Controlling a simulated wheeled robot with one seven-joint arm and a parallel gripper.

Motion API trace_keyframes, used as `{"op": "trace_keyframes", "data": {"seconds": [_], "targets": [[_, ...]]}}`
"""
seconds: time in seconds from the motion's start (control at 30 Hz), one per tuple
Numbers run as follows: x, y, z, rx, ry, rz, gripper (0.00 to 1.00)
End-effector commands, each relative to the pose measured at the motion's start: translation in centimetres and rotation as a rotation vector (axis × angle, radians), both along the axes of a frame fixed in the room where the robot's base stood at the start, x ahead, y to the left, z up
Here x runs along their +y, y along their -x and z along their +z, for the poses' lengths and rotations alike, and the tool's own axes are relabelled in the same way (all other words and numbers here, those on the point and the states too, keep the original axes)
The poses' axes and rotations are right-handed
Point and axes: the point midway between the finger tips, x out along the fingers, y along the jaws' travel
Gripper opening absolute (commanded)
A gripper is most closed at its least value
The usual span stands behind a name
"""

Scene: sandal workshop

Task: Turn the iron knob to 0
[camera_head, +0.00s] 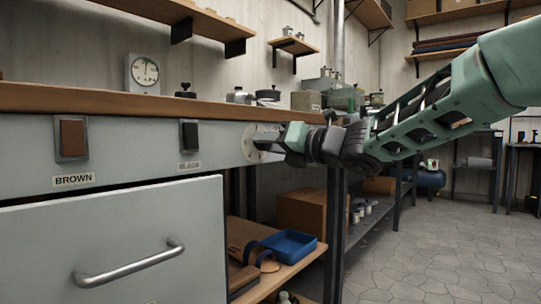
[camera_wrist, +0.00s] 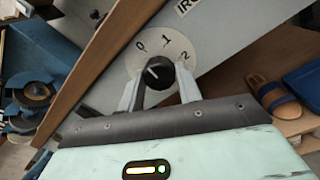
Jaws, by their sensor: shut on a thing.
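The iron knob (camera_wrist: 157,73) is black and sits on a round white dial marked 0, 1 and 2 in the wrist view. Its pale mark points to the upper left, on the side of the 0; I cannot tell if it lines up exactly. My gripper (camera_wrist: 159,86) is shut on the knob, one finger on each side. In the head view the dial (camera_head: 248,144) shows at the right end of the grey panel, and my gripper (camera_head: 268,141) reaches it from the right, hiding the knob.
A brown switch (camera_head: 73,137) and a black switch (camera_head: 190,135) are on the panel above a drawer with a metal handle (camera_head: 130,264). A blue tray (camera_head: 288,245) and sandals lie on the shelf below. A wooden worktop edge (camera_head: 120,98) runs above the panel.

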Motion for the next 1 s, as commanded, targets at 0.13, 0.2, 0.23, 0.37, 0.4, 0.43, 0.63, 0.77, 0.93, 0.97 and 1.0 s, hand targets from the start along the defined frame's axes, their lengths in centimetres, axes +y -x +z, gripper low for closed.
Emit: {"op": "trace_keyframes", "data": {"seconds": [0.13, 0.2, 0.23, 0.37, 0.4, 0.43, 0.63, 0.77, 0.93, 0.97, 1.0], "targets": [[0.08, 0.05, -0.34, -0.032, 0.028, 0.003, 0.11], [0.09, 0.05, -0.30, -0.041, 0.035, 0.003, 0.11], [0.10, 0.06, -0.30, -0.043, 0.038, 0.004, 0.11], [0.10, 0.05, -0.24, -0.050, 0.043, 0.003, 0.11], [0.10, 0.05, -0.23, -0.051, 0.044, 0.002, 0.11], [0.10, 0.05, -0.23, -0.050, 0.045, 0.003, 0.11], [0.11, 0.04, -0.23, -0.050, 0.045, 0.003, 0.11], [0.11, 0.04, -0.22, -0.050, 0.044, 0.003, 0.53], [0.06, 0.02, -0.13, -0.050, 0.043, 0.002, 0.56], [0.05, 0.02, -0.12, -0.051, 0.042, 0.002, 0.56], [0.05, 0.02, -0.11, -0.051, 0.042, 0.002, 0.56]]}}
